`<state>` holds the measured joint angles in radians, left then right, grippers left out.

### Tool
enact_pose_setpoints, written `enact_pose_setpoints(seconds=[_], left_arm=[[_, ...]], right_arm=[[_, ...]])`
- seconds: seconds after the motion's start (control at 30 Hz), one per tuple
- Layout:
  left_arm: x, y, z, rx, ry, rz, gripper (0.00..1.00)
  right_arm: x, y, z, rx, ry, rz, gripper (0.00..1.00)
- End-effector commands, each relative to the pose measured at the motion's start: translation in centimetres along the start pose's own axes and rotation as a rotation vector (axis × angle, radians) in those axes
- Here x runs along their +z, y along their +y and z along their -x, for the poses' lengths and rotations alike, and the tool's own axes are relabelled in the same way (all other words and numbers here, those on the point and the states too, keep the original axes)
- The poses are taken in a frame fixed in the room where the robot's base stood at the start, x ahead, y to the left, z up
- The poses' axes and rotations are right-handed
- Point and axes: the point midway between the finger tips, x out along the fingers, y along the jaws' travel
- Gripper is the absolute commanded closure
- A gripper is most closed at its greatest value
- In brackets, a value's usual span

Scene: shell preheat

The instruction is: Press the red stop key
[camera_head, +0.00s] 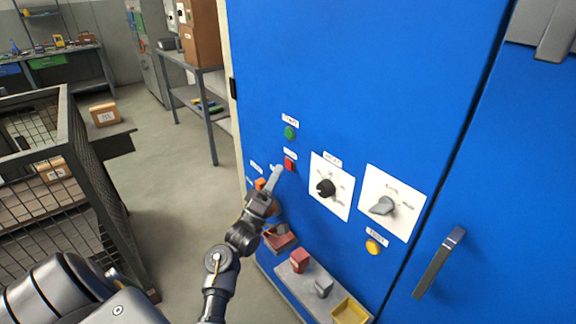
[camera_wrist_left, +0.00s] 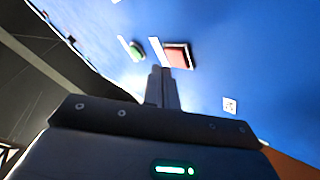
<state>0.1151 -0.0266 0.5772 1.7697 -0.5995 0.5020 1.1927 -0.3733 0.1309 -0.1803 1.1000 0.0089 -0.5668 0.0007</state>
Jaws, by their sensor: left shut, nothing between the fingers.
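The red stop key (camera_head: 290,164) sits on the blue cabinet door, below the green key (camera_head: 290,132). My left gripper (camera_head: 277,171) is shut and empty, its fingertips just left of and slightly below the red key in the head view. In the left wrist view the red key (camera_wrist_left: 179,56) lies just beyond the shut fingertips (camera_wrist_left: 160,70), slightly to their right. The green key (camera_wrist_left: 136,50) shows to the left there. I cannot tell whether the fingertips touch the red key. My right gripper is not in view.
The blue cabinet (camera_head: 360,80) also carries a black knob (camera_head: 326,188), a grey knob (camera_head: 382,206), a yellow lamp (camera_head: 374,246) and a door handle (camera_head: 439,262). A ledge with a yellow bin (camera_head: 350,311) juts out below. A mesh cage (camera_head: 65,150) stands at left.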

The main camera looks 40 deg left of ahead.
Motion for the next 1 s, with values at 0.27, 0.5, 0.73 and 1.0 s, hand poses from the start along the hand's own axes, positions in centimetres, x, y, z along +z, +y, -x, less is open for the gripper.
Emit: enact_pose_setpoints(seconds=[0.27, 0.5, 0.73, 1.0], left_arm=[[0.0, 0.0, 0.0, 0.0, 0.0, 0.0, 1.0], [0.01, 0.0, -0.01, 0.0, 0.0, 0.0, 1.0], [0.22, -0.2, -0.39, 0.001, 0.0, 0.0, 1.0], [0.43, -0.42, -0.63, 0.0, 0.001, 0.0, 1.0]], right_arm=[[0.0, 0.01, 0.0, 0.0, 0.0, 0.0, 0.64], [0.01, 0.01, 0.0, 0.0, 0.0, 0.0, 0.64], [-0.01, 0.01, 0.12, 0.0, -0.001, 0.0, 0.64], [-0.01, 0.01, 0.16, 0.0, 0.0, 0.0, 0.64]])
